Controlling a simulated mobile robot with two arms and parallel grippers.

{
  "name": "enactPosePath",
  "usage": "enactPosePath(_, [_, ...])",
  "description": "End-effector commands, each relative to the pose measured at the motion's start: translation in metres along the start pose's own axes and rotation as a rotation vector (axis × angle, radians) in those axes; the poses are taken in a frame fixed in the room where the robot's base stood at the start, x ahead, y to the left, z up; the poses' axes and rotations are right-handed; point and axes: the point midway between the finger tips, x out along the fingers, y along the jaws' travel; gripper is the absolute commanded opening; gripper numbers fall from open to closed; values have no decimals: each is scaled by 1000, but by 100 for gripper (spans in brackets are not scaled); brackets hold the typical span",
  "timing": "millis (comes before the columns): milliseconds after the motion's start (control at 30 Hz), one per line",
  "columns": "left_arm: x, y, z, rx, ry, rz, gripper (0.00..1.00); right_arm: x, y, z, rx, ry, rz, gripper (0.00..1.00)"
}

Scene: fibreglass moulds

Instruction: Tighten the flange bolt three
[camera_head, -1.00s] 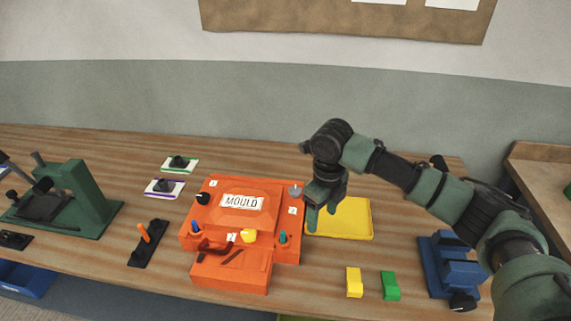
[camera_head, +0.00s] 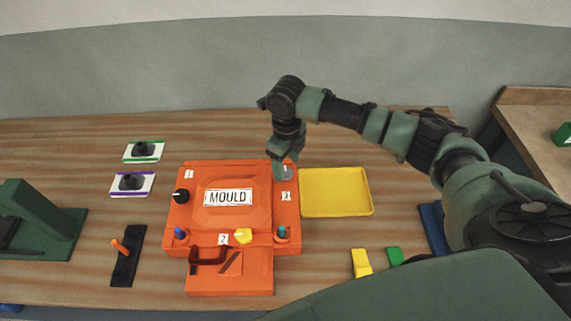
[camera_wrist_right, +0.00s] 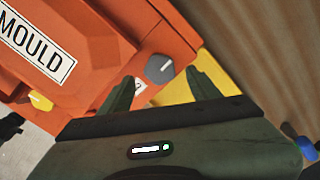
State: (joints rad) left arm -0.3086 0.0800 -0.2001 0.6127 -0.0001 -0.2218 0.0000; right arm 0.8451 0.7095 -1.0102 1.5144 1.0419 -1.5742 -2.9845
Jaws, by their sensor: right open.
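The orange mould (camera_head: 262,205) lies on the bench with a white MOULD label (camera_head: 228,197). Flange bolt three is the grey knob (camera_wrist_right: 159,69) with a white line on its top, at the mould's right edge beside label 3 (camera_head: 286,196). In the head view my right gripper (camera_head: 282,166) points down at this knob and partly hides it. In the right wrist view the gripper (camera_wrist_right: 160,77) is open, with the knob between and just beyond its fingertips. I cannot tell whether they touch. My left gripper is out of view.
A black knob (camera_head: 181,196) and a yellow knob (camera_head: 243,236) are by labels 1 and 2. A yellow tray (camera_head: 335,192) lies right of the mould. Yellow (camera_head: 361,263) and green (camera_head: 394,256) blocks lie in front. A black holder (camera_head: 128,258) with an orange handle lies left.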

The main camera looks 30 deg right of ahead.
Motion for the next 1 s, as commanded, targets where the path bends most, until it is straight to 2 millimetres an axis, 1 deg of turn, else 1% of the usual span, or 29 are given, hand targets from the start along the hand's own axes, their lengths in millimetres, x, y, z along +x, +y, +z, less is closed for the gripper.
enactPosePath(33, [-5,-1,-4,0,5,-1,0,6,1,0,0,3,2,62])
enactPosePath(200, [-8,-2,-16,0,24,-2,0,22,0,0,0,2,0,62])
enactPosePath(300, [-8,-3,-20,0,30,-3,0,26,0,0,0,0,0,62])
enactPosePath(500, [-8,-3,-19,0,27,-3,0,26,0,0,0,0,0,62])
enactPosePath(533, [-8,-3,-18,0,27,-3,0,26,0,0,0,0,0,57])
enactPosePath(567, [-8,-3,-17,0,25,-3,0,26,0,0,0,0,0,48])
enactPosePath(600, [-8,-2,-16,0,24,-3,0,26,0,0,0,0,0,37])
enactPosePath(667, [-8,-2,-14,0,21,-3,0,26,0,0,0,0,0,21])
enactPosePath(700, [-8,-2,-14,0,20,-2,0,26,0,0,0,0,0,10])
enactPosePath(733, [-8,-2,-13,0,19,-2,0,26,0,0,0,0,0,1])
enactPosePath(767, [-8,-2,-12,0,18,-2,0,26,0,0,0,0,0,0])
enactPosePath(1000, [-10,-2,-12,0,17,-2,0,25,0,0,23,-1,0,0])
